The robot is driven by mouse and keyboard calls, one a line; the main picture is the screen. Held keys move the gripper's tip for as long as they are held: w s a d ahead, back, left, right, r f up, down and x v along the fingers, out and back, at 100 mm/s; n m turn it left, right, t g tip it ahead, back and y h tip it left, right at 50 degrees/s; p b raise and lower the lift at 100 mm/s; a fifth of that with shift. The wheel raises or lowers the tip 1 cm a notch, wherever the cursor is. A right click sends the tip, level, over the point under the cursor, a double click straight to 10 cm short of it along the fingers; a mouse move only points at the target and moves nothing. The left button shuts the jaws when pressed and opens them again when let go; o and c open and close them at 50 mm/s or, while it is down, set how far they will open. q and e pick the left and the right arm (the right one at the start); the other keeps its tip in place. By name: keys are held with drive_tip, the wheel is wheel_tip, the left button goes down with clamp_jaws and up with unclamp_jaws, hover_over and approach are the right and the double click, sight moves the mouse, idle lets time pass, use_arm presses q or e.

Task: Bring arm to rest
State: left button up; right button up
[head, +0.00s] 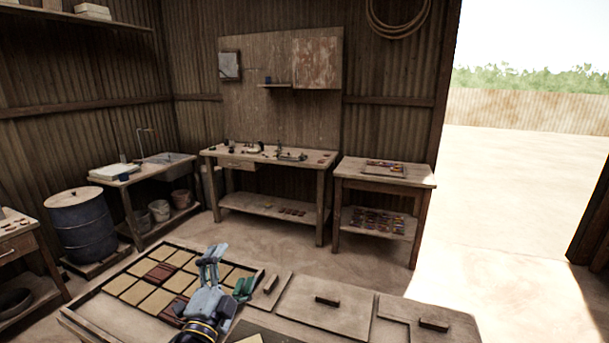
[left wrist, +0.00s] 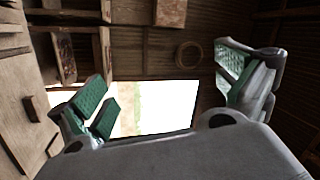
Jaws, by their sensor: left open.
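My left gripper (head: 229,268) is raised over the near table, in front of the tile tray's right part in the head view. Its fingers are spread wide with nothing between them. In the left wrist view, the green-padded fingers (left wrist: 165,92) stand apart, with the bright doorway showing between them. The wooden tray (head: 88,302) holds rows of tan tiles (head: 152,298) and dark red tiles (head: 160,272). My gripper and forearm hide part of the tray. My right gripper is in neither view.
Flat wooden boards with handles (head: 345,296) lie right of the gripper. A workbench (head: 265,156) with small items and a side table (head: 370,183) stand behind, across open floor. A sink bench (head: 165,163) and a blue drum (head: 80,225) are at left.

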use_arm(q)
drive_tip(key=s+a+f+n+g+y, duration=0.3)
drive_tip(key=a+f+n+g, duration=0.15)
drive_tip(key=f, duration=0.35)
drive_tip(key=s+a+f+n+g+y, duration=0.3)
drive_tip(key=f+n, duration=0.2)
drive_tip(key=f, duration=0.3)
drive_tip(key=s+d+f+n+g+h, duration=0.1)
drive_tip(key=s+f+n+g, duration=0.1)
drive_tip(key=s+f+g, duration=0.55)
drive_tip(key=s+d+f+n+g+h, duration=0.15)
drive_tip(key=s+f, duration=0.35)
drive_tip(key=s, duration=0.5)
wheel_tip(320, 180, down, 33)
drive_tip(key=s+g, duration=0.2)
drive_tip(key=s, duration=0.1)
drive_tip(key=s+a+f, duration=0.2)
drive_tip(key=s+f, duration=0.7)
drive_tip(key=s, duration=0.2)
drive_tip(key=s+a+f, duration=0.3)
drive_tip(key=s+f, duration=0.7)
drive_tip(key=shift+s+f+g, duration=0.2)
drive_tip(key=shift+s+g, duration=0.15)
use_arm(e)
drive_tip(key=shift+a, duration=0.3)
